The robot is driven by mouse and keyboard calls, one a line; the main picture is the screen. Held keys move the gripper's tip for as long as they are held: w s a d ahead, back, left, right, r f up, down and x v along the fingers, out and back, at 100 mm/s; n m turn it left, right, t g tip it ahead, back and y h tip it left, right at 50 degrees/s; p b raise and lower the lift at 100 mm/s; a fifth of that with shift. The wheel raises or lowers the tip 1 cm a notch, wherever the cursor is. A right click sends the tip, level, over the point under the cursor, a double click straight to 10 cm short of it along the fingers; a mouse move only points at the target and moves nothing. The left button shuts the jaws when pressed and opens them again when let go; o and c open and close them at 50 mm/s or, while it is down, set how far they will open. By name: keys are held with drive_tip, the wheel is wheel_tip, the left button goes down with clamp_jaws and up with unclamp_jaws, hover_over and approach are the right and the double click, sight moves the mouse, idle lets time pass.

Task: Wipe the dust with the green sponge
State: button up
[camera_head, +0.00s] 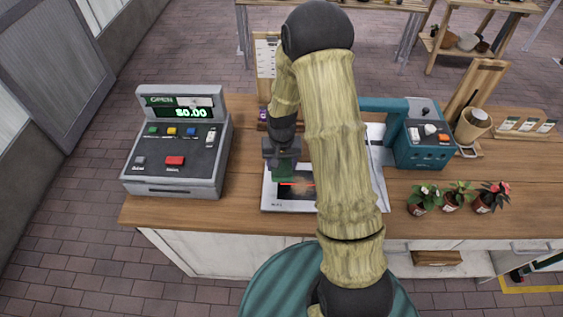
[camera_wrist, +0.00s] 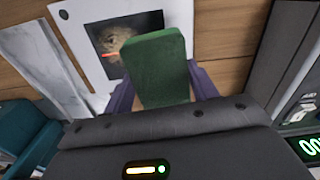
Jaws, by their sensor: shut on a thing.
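My gripper (camera_head: 283,172) is shut on the green sponge (camera_wrist: 155,68). In the head view the sponge (camera_head: 284,171) is partly hidden by the gripper, low over a white sheet with a dark picture. In the wrist view the sponge covers part of that dark picture (camera_wrist: 113,47). A brownish-grey patch, which looks like dust, shows on the picture beside the sponge (camera_wrist: 122,34). I cannot tell whether the sponge touches the sheet. My arm hides much of the sheet (camera_head: 270,201) in the head view.
A cash register (camera_head: 175,150) stands at the left of the wooden counter (camera_head: 160,218). A teal device (camera_head: 420,140) stands right of the sheet. Several small potted plants (camera_head: 452,198) stand near the front edge at right, with a cup (camera_head: 472,126) behind.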

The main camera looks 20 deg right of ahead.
drive_tip(key=shift+f, duration=0.1)
idle(0.3)
drive_tip(key=shift+w+f+b, duration=0.1)
drive_tip(key=shift+f+b, duration=0.15)
drive_tip(key=shift+b, duration=1.3)
drive_tip(key=shift+s+a+r, duration=0.1)
drive_tip(key=shift+s+r, duration=0.15)
drive_tip(key=shift+s, duration=0.15)
drive_tip(key=shift+w, duration=0.1)
drive_tip(key=shift+f, duration=0.1)
